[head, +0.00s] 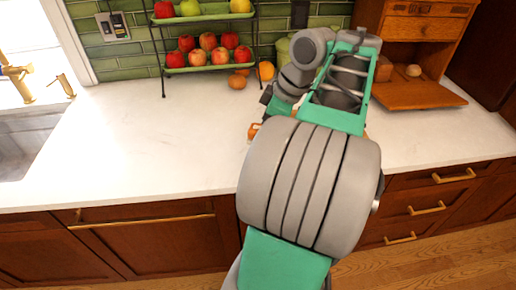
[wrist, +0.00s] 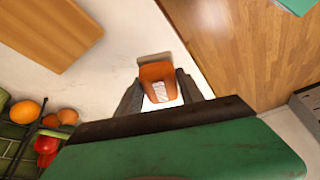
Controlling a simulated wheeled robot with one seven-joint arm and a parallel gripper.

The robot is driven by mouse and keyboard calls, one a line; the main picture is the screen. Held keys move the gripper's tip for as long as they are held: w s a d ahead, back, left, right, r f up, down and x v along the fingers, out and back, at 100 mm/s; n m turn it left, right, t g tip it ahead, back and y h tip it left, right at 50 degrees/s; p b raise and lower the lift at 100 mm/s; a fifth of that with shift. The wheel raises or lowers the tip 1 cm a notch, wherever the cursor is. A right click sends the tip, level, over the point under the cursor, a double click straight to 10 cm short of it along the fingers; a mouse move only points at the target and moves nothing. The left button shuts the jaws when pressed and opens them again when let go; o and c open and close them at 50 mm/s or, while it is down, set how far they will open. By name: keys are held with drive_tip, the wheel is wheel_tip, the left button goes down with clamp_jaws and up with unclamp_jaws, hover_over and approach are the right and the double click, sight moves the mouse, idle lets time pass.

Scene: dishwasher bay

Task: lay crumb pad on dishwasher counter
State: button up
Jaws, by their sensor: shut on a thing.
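The crumb pad (wrist: 157,76), orange with a pale label and a grey-tan far edge, is between the two dark fingers of my gripper (wrist: 160,92) in the wrist view. My gripper is shut on it, with the white dishwasher counter (wrist: 110,68) behind it. In the head view my arm covers most of the gripper; a small orange bit (head: 254,131) shows at the arm's left side, perhaps the pad. The counter (head: 140,145) is bare to the left of my arm. I cannot tell whether the pad touches it.
A two-tier fruit rack (head: 210,55) stands at the back wall, with loose oranges (head: 238,81) beside it. A sink (head: 25,140) is at the far left. A wooden cabinet with an open flap (head: 415,93) is at the right.

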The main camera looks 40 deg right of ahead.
drive_tip(key=shift+s+d+f, duration=0.2)
drive_tip(key=shift+s+d, duration=0.15)
drive_tip(key=w+d+f, duration=0.2)
drive_tip(key=w+f, duration=0.1)
drive_tip(key=w+d+f, duration=0.2)
drive_tip(key=w+f, duration=0.1)
drive_tip(key=w, duration=0.1)
drive_tip(key=w+d+f, duration=0.3)
drive_tip(key=w, duration=0.1)
drive_tip(key=shift+b, duration=0.4)
drive_tip(key=f, duration=0.3)
drive_tip(key=shift+w+d, duration=0.2)
drive_tip(key=shift+w, duration=0.05)
drive_tip(key=shift+f, duration=0.35)
drive_tip(key=shift+b, duration=0.3)
drive_tip(key=shift+f, duration=0.2)
drive_tip(key=o, duration=1.3)
drive_tip(key=shift+r, duration=0.1)
